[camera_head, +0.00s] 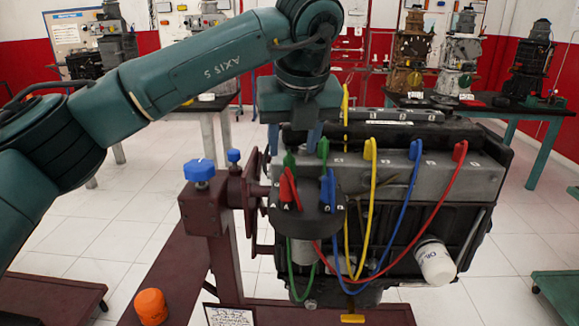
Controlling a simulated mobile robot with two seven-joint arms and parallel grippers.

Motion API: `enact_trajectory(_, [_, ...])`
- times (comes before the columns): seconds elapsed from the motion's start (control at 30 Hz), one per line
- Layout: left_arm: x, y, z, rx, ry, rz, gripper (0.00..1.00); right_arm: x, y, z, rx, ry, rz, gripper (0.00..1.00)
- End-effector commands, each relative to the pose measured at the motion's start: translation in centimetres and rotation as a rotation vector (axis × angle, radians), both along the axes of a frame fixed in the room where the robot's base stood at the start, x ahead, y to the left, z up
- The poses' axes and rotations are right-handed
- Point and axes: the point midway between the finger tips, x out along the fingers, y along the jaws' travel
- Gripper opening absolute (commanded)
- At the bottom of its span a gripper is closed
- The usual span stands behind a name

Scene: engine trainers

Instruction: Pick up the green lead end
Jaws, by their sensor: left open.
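Green lead ends show in the head view: one (290,160) stands above the dark round distributor cap (308,222), another (323,149) is at the left of the engine's top row. A green lead (291,265) loops down below the cap. My left gripper (294,143) points down from above, its two blue fingers apart. The first green end appears just below and between the fingertips; the other is beside the right finger. I cannot tell whether either finger touches one. My right gripper is out of view.
The engine (400,200) has yellow (370,150), blue (415,150) and red (460,151) lead ends along its top. Red (287,190) and blue (328,187) ends crowd the cap. A maroon stand (215,225) with a blue knob (199,171) is at left.

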Motion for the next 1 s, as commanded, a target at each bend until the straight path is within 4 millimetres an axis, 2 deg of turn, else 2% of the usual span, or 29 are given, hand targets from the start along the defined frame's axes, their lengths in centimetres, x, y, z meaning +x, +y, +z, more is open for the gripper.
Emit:
enact_trajectory(0.3, [1.5,0.6,-4.0,0.000,0.003,-0.001,0.46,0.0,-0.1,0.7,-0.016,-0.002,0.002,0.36])
enact_trajectory(0.6, [1.8,0.7,-4.6,-0.001,0.001,-0.001,0.46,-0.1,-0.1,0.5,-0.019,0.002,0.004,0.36])
enact_trajectory(1.0, [1.8,0.7,-4.6,-0.001,0.001,-0.001,0.14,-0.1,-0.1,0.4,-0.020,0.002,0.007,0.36])
